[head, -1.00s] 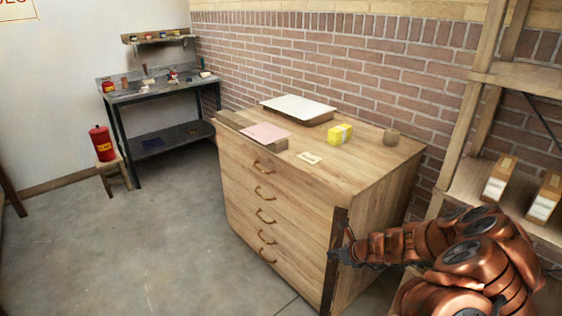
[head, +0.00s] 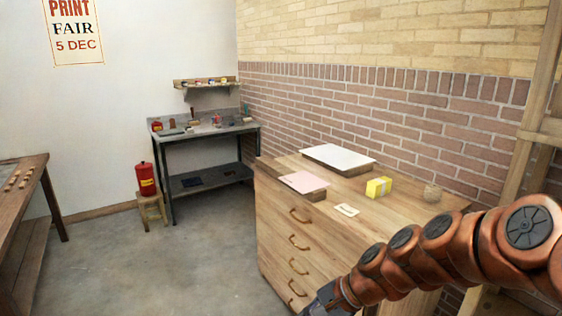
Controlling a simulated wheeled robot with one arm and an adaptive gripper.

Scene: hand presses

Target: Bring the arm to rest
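My copper arm comes in from the right edge and reaches down and left across the front of the wooden drawer cabinet (head: 272,228). My gripper (head: 322,303) is at the bottom edge of the head view, in front of the lower drawers. Only its dark upper part shows. Its fingertips are cut off or too small to read, so I cannot tell whether it is open or holds anything.
A workbench (head: 205,131), red can (head: 146,180) on a stool and open floor (head: 170,265) lie left.

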